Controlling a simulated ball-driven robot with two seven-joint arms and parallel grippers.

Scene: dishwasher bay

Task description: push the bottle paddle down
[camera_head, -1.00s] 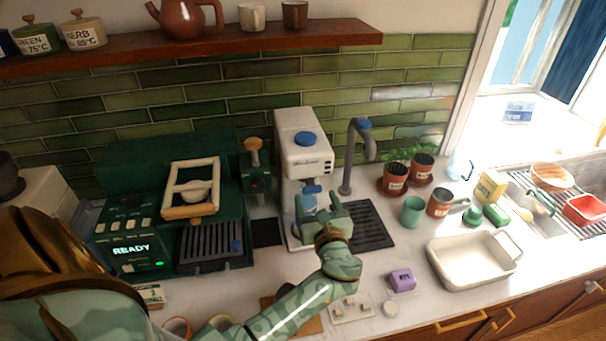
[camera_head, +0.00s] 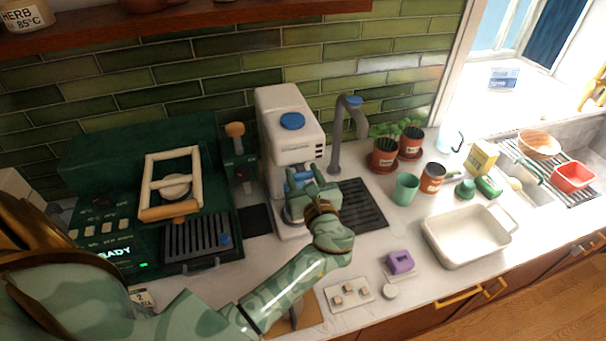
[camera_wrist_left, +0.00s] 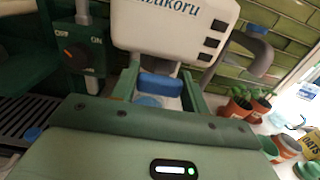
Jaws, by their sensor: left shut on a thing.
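The white water dispenser (camera_head: 290,135) stands against the tiled wall, with a blue round cap on top. Its blue paddle (camera_head: 303,175) sits low on its front and also shows in the left wrist view (camera_wrist_left: 160,86). My left gripper (camera_head: 308,187) is at the dispenser's front. In the left wrist view its two fingers stand on either side of the paddle and are shut on it. A lighter blue part (camera_wrist_left: 150,101) shows just below the paddle, mostly hidden by the gripper body. My right gripper is not in view.
A green machine (camera_head: 120,165) with a drip grate stands to the left. A grey tap (camera_head: 338,135) and dark drain mat (camera_head: 360,203) are right of the dispenser. Potted herbs (camera_head: 384,155), a green cup (camera_head: 405,188) and a white dish (camera_head: 468,235) lie farther right.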

